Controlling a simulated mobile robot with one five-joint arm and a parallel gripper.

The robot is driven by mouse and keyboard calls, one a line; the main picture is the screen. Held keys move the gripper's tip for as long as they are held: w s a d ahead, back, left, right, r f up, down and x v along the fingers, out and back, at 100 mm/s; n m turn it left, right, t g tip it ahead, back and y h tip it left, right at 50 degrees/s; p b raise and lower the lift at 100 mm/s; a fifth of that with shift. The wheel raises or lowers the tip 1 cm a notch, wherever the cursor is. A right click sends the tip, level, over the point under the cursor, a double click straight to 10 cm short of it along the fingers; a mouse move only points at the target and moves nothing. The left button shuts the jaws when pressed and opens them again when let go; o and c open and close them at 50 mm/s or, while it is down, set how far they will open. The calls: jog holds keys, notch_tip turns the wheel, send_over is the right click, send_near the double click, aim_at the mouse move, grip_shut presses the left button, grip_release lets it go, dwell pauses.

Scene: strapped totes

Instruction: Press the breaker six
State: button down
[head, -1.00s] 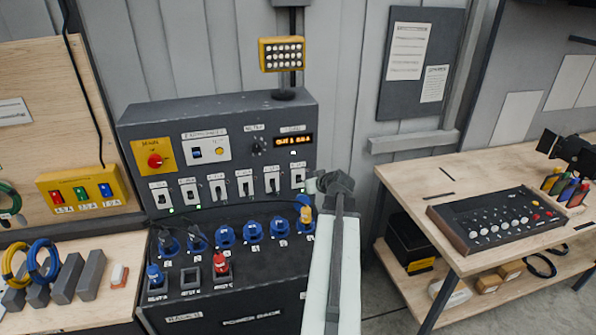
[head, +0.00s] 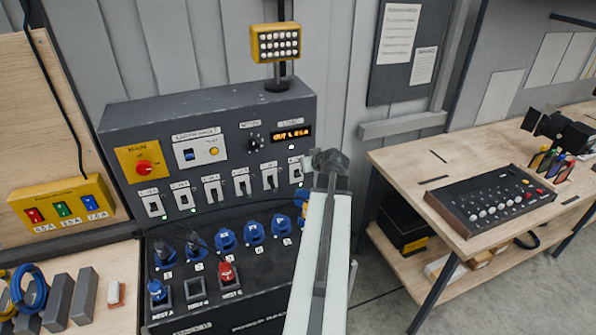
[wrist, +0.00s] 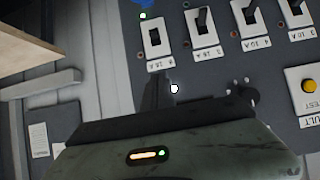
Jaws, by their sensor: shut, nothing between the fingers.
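Breaker six (head: 297,172) is the rightmost white switch in the row on the dark power panel (head: 120,118). In the wrist view, which is upside down, the leftmost breaker (wrist: 154,48) looks like the same one. Its dark lever looks shorter than its neighbours' levers. My gripper (head: 326,160) is shut and empty, just right of the breaker in the head view. In the wrist view my gripper (wrist: 155,93) points at the panel edge, close to that breaker's label. I see no clear contact.
Several other breakers (head: 240,182) stand in a row beside it. Blue sockets (head: 226,237) and a red plug (head: 226,273) sit below. A yellow lamp (head: 276,42) stands above. A wooden table (head: 400,160) with a mixer (head: 490,203) is on the right.

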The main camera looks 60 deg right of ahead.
jog(key=b, duration=0.6)
send_near(296, 169)
jog(key=w, duration=0.1)
jog(key=w+d, duration=0.2)
jog(key=shift+d+r, duration=0.25)
jog(key=shift+r, duration=0.05)
notch_tip(296, 169, down, 3)
jog(key=b, duration=0.2)
jog(key=shift+a+b, duration=0.15)
jog(key=shift+b, duration=0.15)
jog(key=shift+s+a+f+b, duration=0.15)
jog(key=shift+s+f+b, duration=0.1)
jog(key=shift+f+b, duration=0.1)
jog(key=shift+r, duration=0.1)
